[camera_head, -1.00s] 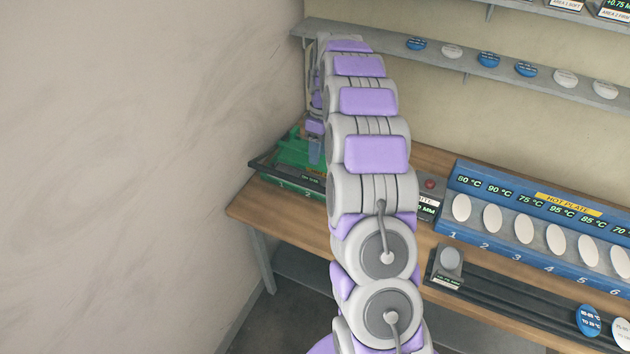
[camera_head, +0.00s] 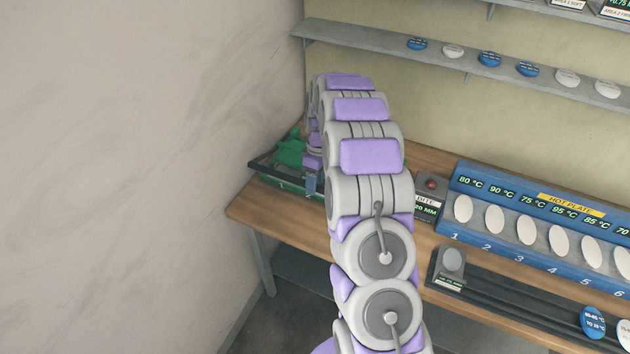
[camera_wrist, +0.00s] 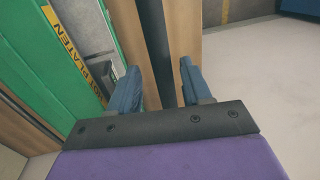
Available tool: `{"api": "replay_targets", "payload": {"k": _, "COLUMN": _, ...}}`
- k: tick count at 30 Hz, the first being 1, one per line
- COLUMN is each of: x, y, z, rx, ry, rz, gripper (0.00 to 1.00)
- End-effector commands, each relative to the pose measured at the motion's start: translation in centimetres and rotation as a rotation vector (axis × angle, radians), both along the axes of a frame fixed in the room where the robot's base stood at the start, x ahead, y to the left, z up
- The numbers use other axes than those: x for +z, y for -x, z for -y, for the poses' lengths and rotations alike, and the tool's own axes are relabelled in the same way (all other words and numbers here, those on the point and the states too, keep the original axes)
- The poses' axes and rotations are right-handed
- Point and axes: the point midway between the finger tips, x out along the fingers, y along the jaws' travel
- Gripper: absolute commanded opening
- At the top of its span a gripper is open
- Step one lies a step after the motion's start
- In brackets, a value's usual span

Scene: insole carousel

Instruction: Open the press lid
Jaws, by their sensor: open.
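The green press (camera_head: 292,150) stands at the left end of the bench, partly hidden behind my arm. A dark bar (camera_head: 270,172) runs along its front. In the wrist view the green press (camera_wrist: 65,60) is at the left, with a yellow label (camera_wrist: 98,78) reading "HOT PLATEN". My gripper (camera_wrist: 160,85) is open, its two blue fingers apart. The dark bar (camera_wrist: 155,35) lies between the fingers in the picture; I cannot tell whether they touch it. In the head view my gripper (camera_head: 311,183) is low at the press front, mostly hidden by my arm.
The wooden bench (camera_head: 262,212) has its front edge close to the press. A wall (camera_head: 140,180) is near on the left. Right of my arm are a small box with a red button (camera_head: 431,184) and the blue hot plate unit (camera_head: 540,222). A shelf (camera_head: 390,50) runs above.

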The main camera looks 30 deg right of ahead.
Motion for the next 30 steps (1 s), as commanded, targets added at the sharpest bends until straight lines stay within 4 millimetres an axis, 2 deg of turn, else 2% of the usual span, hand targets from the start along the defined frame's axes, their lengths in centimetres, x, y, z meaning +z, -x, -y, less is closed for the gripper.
{"api": "replay_targets", "payload": {"k": 2, "x": 0.01, "y": 0.00, "z": -0.08, "rx": 0.000, "ry": 0.001, "rz": -0.001, "gripper": 0.43}}
{"api": "replay_targets", "payload": {"k": 15, "x": -0.02, "y": 0.00, "z": 0.00, "rx": 0.000, "ry": 0.000, "rz": -0.001, "gripper": 0.01}}
{"api": "replay_targets", "payload": {"k": 30, "x": 0.22, "y": -0.03, "z": 0.09, "rx": 0.000, "ry": 0.001, "rz": 0.000, "gripper": 0.00}}
